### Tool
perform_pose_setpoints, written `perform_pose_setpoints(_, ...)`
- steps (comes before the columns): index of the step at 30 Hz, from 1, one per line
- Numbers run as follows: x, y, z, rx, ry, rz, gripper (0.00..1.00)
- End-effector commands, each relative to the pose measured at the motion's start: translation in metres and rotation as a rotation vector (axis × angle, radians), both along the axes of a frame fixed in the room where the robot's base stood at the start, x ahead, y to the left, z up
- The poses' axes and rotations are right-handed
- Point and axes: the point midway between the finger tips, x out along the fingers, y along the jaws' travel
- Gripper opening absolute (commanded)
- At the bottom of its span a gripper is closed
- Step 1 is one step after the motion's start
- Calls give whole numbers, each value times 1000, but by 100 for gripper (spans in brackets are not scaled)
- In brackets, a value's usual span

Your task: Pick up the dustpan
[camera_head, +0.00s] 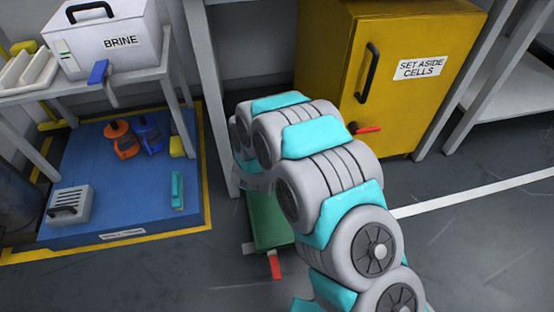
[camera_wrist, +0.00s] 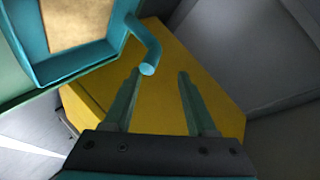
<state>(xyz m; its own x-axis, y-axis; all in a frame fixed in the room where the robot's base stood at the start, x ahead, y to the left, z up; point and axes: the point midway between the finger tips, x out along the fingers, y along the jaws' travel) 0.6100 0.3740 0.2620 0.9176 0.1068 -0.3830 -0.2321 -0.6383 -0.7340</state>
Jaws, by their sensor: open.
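A small tool with a blue handle and grey end (camera_head: 99,74) hangs over the edge of the white bench in the head view. A yellow surface (camera_wrist: 165,110) lies behind the fingers. My arm hides the gripper in the head view.
A white BRINE box (camera_head: 105,40) stands on the bench. A blue platform (camera_head: 125,205) below holds several items, including a teal brush-like thing (camera_head: 177,190). A yellow cabinet (camera_head: 420,100) stands behind my arm. A green bin (camera_head: 268,222) lies beside my arm. The floor at lower right is clear.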

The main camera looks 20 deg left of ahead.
Motion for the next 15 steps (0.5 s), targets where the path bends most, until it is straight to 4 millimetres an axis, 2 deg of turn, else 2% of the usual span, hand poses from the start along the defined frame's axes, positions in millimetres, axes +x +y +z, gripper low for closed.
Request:
perform_pose_setpoints(10,-19,6,-22,-3,-229,-53,57)
perform_pose_setpoints(15,-31,6,-24,-5,-348,-60,57)
